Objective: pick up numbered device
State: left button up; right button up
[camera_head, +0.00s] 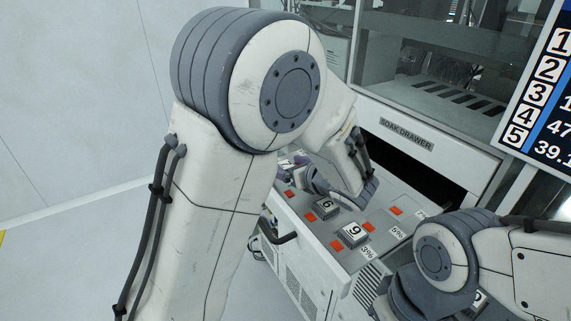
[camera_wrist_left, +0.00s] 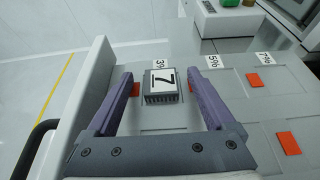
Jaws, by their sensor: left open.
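In the left wrist view a grey block device with a white label numbered 7 (camera_wrist_left: 163,84) stands on the drawer's tray. My left gripper (camera_wrist_left: 160,76) is open, with one purple-grey finger on each side of the device and visible gaps between. Whether the fingertips reach down to its height I cannot tell. In the head view my left gripper (camera_head: 314,178) is partly hidden by my left arm.
The open drawer (camera_head: 343,259) has a handle on its front, orange squares (camera_head: 367,227) and percentage labels. The plate reading "SOAK DRAWER" (camera_head: 406,134) is above the dark opening. A numbered screen (camera_head: 548,95) is at the right. Open floor (camera_head: 70,265) lies at the left.

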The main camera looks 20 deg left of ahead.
pick_arm(q)
jog(key=shift+w+a+f, duration=0.1)
jog(key=shift+a, duration=0.05)
grip_shut()
